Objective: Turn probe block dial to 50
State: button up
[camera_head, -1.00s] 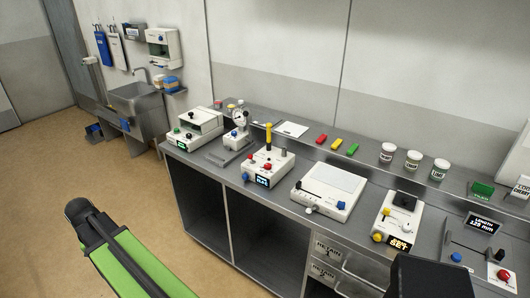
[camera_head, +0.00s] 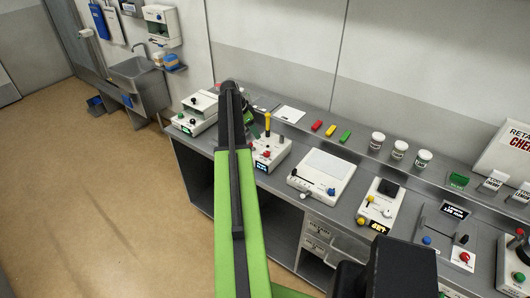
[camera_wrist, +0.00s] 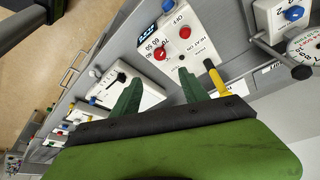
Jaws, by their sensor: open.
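The probe block is a white box (camera_head: 271,154) on the bench in the head view, with red knobs, a lit blue display and a yellow-handled probe. In the wrist view its face (camera_wrist: 178,62) shows a red dial (camera_wrist: 160,54) beside the marks 50, 60 and 70, and another red control near "HEAT ON". The dial's exact setting is too small to read. My gripper (camera_wrist: 160,76) is open, its two green fingers apart and empty, with the red dial appearing between and beyond the fingertips. In the head view my arm hides part of the gripper and the block's left side.
A white device with a flat plate (camera_head: 322,175) stands right of the block. A white instrument (camera_head: 196,113) stands to its left, and a gauge with a dial face (camera_wrist: 305,46) is close by in the wrist view. Red, yellow and green pieces lie on the shelf behind.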

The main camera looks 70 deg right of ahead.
aim_at(267, 153)
jog(key=b+x, duration=1.4)
jog(key=x, duration=0.2)
jog(key=shift+w+a+f, duration=0.1)
jog(key=shift+f, duration=0.15)
jog(key=shift+r, duration=0.15)
grip_shut()
